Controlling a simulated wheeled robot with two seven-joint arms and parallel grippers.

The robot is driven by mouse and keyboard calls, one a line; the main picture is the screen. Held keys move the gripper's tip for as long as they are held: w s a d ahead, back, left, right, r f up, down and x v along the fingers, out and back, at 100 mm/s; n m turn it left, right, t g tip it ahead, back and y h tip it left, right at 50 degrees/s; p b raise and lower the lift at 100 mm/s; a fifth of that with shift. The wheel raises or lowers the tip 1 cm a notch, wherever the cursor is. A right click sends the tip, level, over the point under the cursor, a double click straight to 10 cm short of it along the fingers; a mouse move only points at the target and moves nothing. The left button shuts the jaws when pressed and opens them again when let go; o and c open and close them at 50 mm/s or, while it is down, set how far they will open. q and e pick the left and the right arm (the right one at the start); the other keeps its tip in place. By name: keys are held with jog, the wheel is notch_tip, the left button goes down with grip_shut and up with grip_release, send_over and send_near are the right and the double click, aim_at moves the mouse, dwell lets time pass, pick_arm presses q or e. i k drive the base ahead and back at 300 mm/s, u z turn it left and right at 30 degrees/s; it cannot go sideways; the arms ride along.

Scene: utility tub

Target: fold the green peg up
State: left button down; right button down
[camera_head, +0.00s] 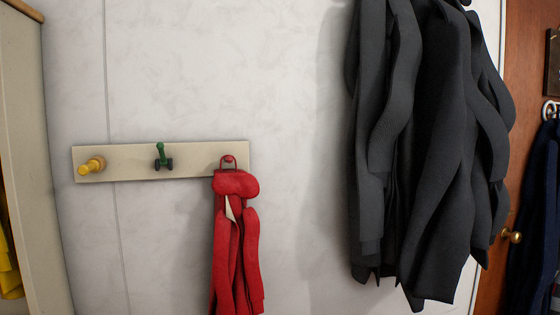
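The green peg (161,151) is in the middle of a cream wall board (205,163) in the head view. It has a small rounded top and a slim stem that stands roughly upright against the board. A dark bracket or hinge (163,164) sits at its lower end. Nothing hangs on the green peg. Neither of my grippers shows in this view.
A yellow peg (91,167) sticks out at the board's left end. A red garment (236,240) hangs from a red peg (228,160) at the right end. A large dark grey coat (425,150) hangs further right. A cabinet side (30,150) stands at far left.

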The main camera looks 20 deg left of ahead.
aim_at(163, 161)
jog(key=z, duration=0.4)
jog(key=i, duration=0.85)
jog(key=u, duration=2.45)
